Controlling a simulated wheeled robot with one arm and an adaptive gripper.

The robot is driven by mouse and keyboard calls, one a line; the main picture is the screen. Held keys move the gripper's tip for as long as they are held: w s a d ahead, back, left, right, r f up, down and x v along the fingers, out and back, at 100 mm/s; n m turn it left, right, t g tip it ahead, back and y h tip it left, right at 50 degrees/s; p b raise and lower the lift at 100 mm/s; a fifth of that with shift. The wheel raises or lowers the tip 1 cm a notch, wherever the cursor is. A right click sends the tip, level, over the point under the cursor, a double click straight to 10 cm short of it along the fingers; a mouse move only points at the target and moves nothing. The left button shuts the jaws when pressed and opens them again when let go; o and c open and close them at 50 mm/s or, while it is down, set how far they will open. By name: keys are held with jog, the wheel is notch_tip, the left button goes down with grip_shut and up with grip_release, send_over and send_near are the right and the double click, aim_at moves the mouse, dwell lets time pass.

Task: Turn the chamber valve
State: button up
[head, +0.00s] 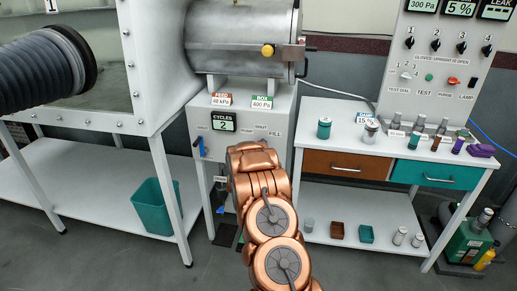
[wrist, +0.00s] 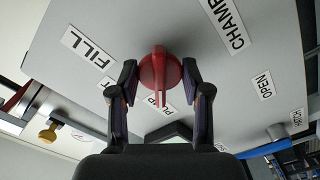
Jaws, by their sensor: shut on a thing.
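The chamber valve is a red round knob with a narrow raised grip (wrist: 160,74) in the wrist view, on a pale grey panel (wrist: 130,30). Labels reading FILL (wrist: 88,46), CHAMB... (wrist: 226,22) and a partly covered PUMP (wrist: 158,107) surround it. My gripper (wrist: 160,84) has one dark finger on each side of the knob and is shut on it. In the head view my copper arm hides the gripper and the knob, in front of the white cabinet (head: 283,110).
A steel cylinder chamber (head: 235,45) sits atop the cabinet. A blue lever (head: 201,146) is on its left. A glovebox (head: 150,60) stands left, with a teal bin (head: 158,205) below. A bench with drawers (head: 345,167) and several small containers stands right.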

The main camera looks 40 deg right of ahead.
jog(key=shift+s+d, duration=0.15)
jog(key=shift+d, duration=0.05)
jog(key=o, duration=1)
jog(key=shift+o, duration=0.8)
jog(key=shift+a, duration=0.15)
jog(key=v, duration=1.2)
jog(key=shift+r, duration=0.1)
